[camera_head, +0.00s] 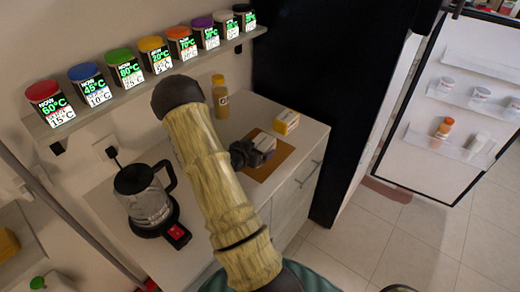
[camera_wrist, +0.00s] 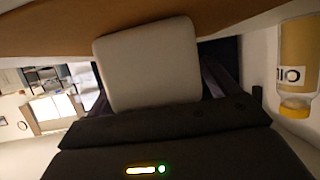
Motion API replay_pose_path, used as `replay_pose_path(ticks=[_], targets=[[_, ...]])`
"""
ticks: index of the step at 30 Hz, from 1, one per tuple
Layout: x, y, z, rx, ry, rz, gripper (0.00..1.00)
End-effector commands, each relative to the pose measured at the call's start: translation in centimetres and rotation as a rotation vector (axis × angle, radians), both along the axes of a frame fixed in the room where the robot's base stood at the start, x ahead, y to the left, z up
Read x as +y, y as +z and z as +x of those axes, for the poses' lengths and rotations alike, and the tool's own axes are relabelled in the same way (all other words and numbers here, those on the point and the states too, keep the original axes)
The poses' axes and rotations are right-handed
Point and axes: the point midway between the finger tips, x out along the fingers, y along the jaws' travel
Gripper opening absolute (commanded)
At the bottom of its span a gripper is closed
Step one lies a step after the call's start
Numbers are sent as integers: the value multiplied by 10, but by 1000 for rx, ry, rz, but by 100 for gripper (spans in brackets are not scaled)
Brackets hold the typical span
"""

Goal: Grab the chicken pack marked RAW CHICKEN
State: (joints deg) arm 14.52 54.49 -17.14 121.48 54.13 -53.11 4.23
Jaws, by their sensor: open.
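A pale, rounded block-like pack (camera_wrist: 148,65) fills the space in front of my gripper (camera_wrist: 150,95) in the wrist view. Contact between fingers and pack cannot be seen.
An open fridge door (camera_head: 435,160) is at right.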

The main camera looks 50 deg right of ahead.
Motion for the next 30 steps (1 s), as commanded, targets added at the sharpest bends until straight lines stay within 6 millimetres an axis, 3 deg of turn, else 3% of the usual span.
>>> replay_pose_path(ticks=[9, 18, 30], targets=[[0, 0, 0, 0, 0, 0, 85], [0, 0, 0, 0, 0, 0, 26], [0, 10, 0, -3, -2, -4, 26]])
